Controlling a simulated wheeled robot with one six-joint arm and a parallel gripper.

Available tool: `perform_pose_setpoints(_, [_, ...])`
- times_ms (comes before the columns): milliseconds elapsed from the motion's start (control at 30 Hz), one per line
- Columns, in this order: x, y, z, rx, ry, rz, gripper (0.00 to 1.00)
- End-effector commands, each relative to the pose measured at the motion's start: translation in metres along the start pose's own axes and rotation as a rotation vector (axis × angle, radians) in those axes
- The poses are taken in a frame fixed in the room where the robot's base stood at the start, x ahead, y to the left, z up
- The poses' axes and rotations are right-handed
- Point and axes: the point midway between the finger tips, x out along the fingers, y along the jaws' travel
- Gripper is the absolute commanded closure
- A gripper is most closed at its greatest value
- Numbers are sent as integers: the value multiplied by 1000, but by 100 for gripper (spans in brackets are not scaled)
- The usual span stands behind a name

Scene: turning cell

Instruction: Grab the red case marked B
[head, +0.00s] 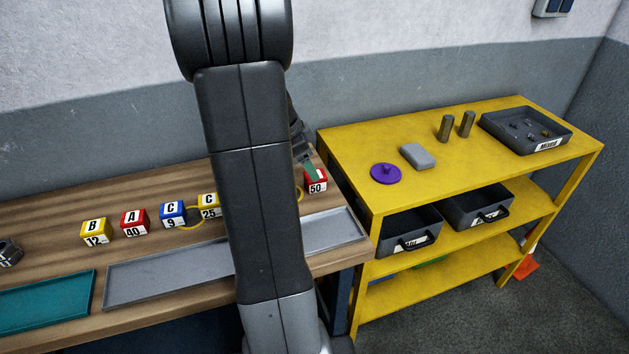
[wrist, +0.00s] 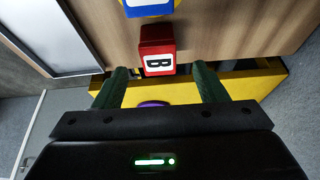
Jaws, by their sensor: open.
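A red case with a white B label (wrist: 158,50) shows in the wrist view, just beyond the fingertips and between their lines. In the head view a red case (head: 317,187) marked 50 sits at the right end of the wooden bench, its upper part hidden by my gripper. My gripper (wrist: 160,80) has its two green fingers wide apart, with nothing between them. In the head view my gripper (head: 309,168) is right at the red case, mostly behind my own arm. I cannot tell whether a finger touches the case.
Yellow B (head: 95,232), red A (head: 134,222), blue C (head: 172,214) and yellow C (head: 208,205) cases stand along the bench. A grey tray (head: 130,287) lies in front. The yellow shelf (head: 365,143) adjoins on the right, with a purple lidded disc (head: 386,174) on top.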

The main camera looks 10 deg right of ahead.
Motion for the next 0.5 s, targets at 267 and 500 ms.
perform_pose_setpoints(267, [27, 2, -1, 0, -1, 5, 35])
perform_pose_setpoints(500, [54, 2, 0, 0, -1, 2, 35])
